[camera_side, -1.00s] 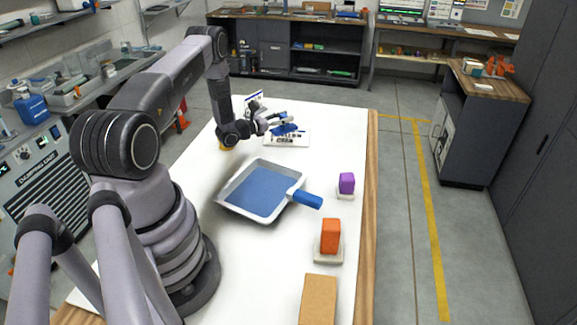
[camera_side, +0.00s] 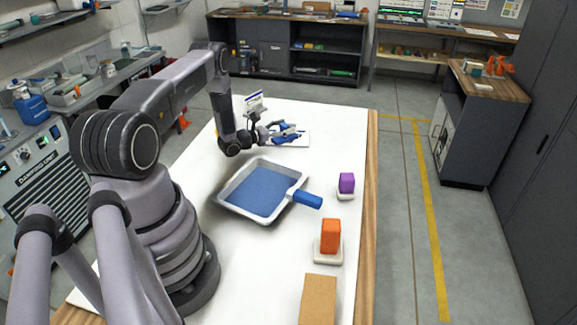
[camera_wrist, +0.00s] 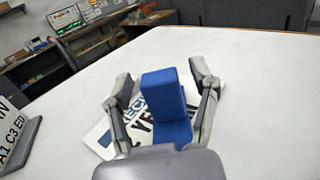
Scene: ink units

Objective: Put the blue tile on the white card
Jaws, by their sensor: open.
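The blue tile (camera_wrist: 165,98) stands between the two fingers of my gripper (camera_wrist: 161,75) in the wrist view. My gripper is open, with a finger on each side of the tile and a visible gap at each side. The white card (camera_wrist: 104,137) with dark lettering lies under and around the tile. The tile's lower edge is partly hidden by my gripper's body, so its full contact with the card is hard to see. In the side view my gripper (camera_side: 284,132) is low at the far end of the table, over the card (camera_side: 303,139), with the tile (camera_side: 290,126) small among the fingers.
A white tray (camera_side: 223,196) with a blue inside and blue handle lies mid-table. A purple block (camera_side: 347,183) and an orange block (camera_side: 331,235) stand on pale pads at the right. A brown block (camera_side: 318,300) is at the front. A lettered sign (camera_side: 254,103) stands behind my gripper.

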